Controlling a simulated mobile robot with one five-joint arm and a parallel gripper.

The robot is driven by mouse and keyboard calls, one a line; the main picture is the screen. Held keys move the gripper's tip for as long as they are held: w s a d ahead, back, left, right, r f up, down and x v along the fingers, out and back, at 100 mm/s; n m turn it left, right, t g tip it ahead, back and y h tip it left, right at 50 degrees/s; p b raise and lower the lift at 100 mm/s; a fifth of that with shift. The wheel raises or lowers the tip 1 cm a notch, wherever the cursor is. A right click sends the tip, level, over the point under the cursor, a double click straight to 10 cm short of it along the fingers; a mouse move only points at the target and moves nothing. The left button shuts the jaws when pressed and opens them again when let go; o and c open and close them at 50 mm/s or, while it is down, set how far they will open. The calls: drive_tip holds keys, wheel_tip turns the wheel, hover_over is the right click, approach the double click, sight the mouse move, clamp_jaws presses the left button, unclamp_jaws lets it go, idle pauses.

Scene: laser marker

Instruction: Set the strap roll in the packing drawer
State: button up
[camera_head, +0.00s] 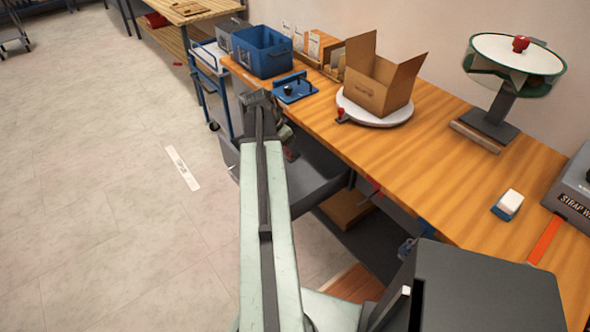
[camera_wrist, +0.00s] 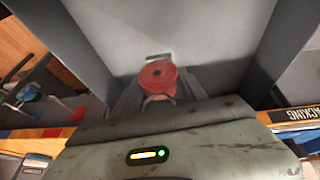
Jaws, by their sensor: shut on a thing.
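The strap roll is a red ring (camera_wrist: 158,76), held between the fingers of my gripper (camera_wrist: 160,92) in the wrist view. My gripper is shut on it. The packing drawer (camera_head: 322,172) is grey and pulled open under the bench, left of centre in the head view. In the wrist view its grey floor (camera_wrist: 215,35) and side walls lie beyond the roll. My gripper (camera_head: 288,147) is over the drawer in the head view, where a small bit of red shows, mostly hidden by my arm. I cannot tell how high the roll is above the drawer floor.
The wooden bench (camera_head: 400,150) holds a blue bin (camera_head: 262,52), a blue fixture (camera_head: 294,89), an open cardboard box (camera_head: 380,88) on a round white turntable, and a green-rimmed wheel stand (camera_head: 515,62). A blue cart (camera_head: 208,90) stands left of the drawer.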

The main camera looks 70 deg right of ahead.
wheel_tip(320, 180, down, 10)
drive_tip(key=b, duration=0.8)
drive_tip(key=shift+r, duration=0.5)
drive_tip(key=shift+f, duration=0.2)
drive_tip(key=o, duration=1.4)
